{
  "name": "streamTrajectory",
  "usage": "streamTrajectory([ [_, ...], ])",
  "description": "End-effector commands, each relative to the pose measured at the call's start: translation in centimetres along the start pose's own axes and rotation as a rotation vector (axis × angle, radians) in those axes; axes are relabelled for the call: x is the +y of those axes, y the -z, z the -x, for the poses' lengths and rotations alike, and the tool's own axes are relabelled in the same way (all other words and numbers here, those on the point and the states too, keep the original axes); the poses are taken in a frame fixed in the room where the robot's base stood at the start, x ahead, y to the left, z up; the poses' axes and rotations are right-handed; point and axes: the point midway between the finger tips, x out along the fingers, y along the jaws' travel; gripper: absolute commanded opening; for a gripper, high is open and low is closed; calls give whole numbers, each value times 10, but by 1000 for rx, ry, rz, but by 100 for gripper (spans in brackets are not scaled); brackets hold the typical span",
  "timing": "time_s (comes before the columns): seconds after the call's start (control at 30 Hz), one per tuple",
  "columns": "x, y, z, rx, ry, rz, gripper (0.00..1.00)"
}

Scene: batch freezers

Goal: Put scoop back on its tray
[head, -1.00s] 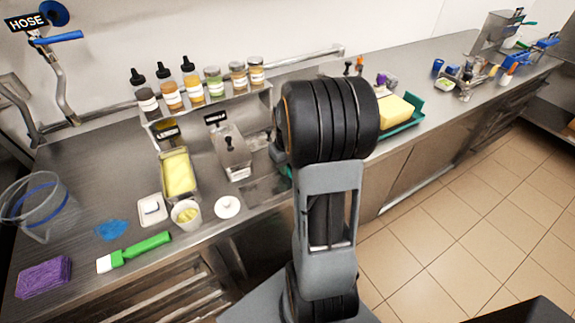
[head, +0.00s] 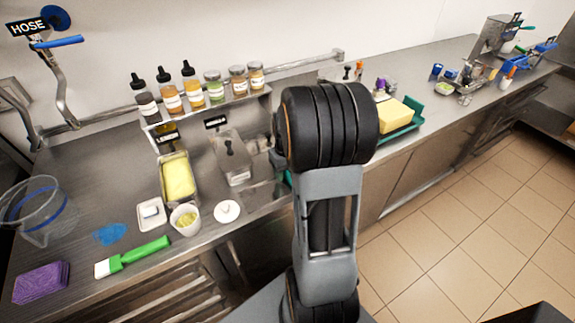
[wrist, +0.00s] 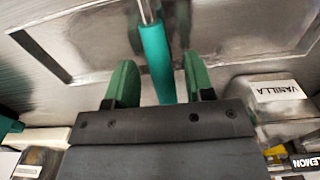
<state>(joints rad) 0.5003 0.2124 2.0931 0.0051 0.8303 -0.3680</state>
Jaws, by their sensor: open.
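The scoop's teal handle (wrist: 157,62) and metal shaft (wrist: 149,10) show in the wrist view; its bowl is out of frame. My gripper (wrist: 160,82) is open, with one green finger on each side of the handle. Gaps show between the handle and both fingers. A shallow steel tray (wrist: 62,70) with a dark rectangular outline lies beneath the scoop. I cannot tell whether the scoop touches it. In the head view my arm hides the gripper and most of this spot; a shiny steel surface (head: 258,194) shows left of the arm.
A steel container with a VANILLA label (wrist: 278,92) is close at the right in the wrist view. In the head view, a bottle rack (head: 210,108), a yellow-filled pan (head: 164,180) and a white cup (head: 184,222) stand left. A teal tray (head: 417,112) with a yellow block is right.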

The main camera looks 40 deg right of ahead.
Motion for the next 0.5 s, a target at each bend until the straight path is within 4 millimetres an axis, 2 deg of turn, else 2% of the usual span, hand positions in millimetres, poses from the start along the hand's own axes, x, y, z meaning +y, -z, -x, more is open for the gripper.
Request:
streamTrajectory([
  [0.17,0,1,21,6,-2,0,49],
  [0.5,0,1,86,5,-2,0,49],
])
